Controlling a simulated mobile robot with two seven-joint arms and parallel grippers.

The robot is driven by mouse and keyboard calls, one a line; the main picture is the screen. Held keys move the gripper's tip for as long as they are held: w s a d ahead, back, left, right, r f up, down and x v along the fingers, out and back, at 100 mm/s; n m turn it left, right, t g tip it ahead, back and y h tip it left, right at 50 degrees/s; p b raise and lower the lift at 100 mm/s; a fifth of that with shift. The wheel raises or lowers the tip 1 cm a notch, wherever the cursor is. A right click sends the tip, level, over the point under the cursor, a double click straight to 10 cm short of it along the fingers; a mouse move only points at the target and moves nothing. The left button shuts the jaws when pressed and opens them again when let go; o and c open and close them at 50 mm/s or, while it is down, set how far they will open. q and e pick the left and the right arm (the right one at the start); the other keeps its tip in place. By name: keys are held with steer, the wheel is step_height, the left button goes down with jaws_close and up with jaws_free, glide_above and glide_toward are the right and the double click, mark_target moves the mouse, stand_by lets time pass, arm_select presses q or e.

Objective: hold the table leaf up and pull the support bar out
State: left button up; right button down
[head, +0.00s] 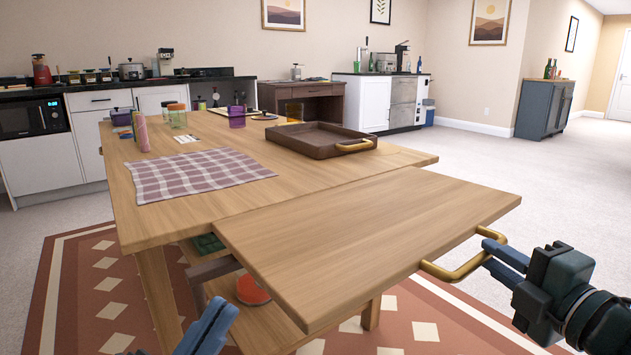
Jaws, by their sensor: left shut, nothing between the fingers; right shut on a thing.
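The wooden table leaf (370,235) extends from the near right side of the table (240,205), roughly level with its top. A brass handle (455,272) is fixed to the leaf's outer edge. My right gripper (490,252) is shut on this handle at the right. A dark brown bar (212,269), which looks like the support bar, shows below the leaf's left end; the rest of it is hidden under the leaf. My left gripper (218,312) is shut and empty, low in the picture, just below the bar and apart from it.
A dark tray (305,143), a checked cloth (190,177) and several cups and jars stand on the table. A shelf under the table holds a red round thing (252,290) and a green thing (208,242). The floor at the right is clear.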

arm_select(q)
steer(key=shift+o, duration=0.8)
steer(key=shift+w+a+f+y, duration=0.1)
steer(key=shift+a+f+y, duration=0.1)
steer(key=shift+y, duration=0.1)
steer(key=o, duration=0.6)
steer(key=w+a+f+n+g+y, duration=0.1)
steer(key=w+a+f+n+y, duration=0.2)
steer(key=a+f+n+y, duration=0.2)
step_height(320, 180, down, 3)
steer(key=shift+a+r+n+y, duration=0.1)
steer(key=shift+a+n+y, duration=0.4)
steer(key=shift+a, duration=0.45)
steer(key=shift+o, duration=0.5)
steer(key=a+f+n+g+y, duration=0.2)
steer(key=a+f, duration=0.3)
steer(key=shift+a+n+g+y, duration=0.2)
steer(key=shift+n+g+y, duration=0.1)
steer(key=shift+y, duration=0.1)
steer(key=x, duration=1.1)
arm_select(e)
steer(key=shift+r, duration=0.4)
arm_select(q)
steer(key=shift+w+f, duration=0.1)
steer(key=shift+f, duration=0.05)
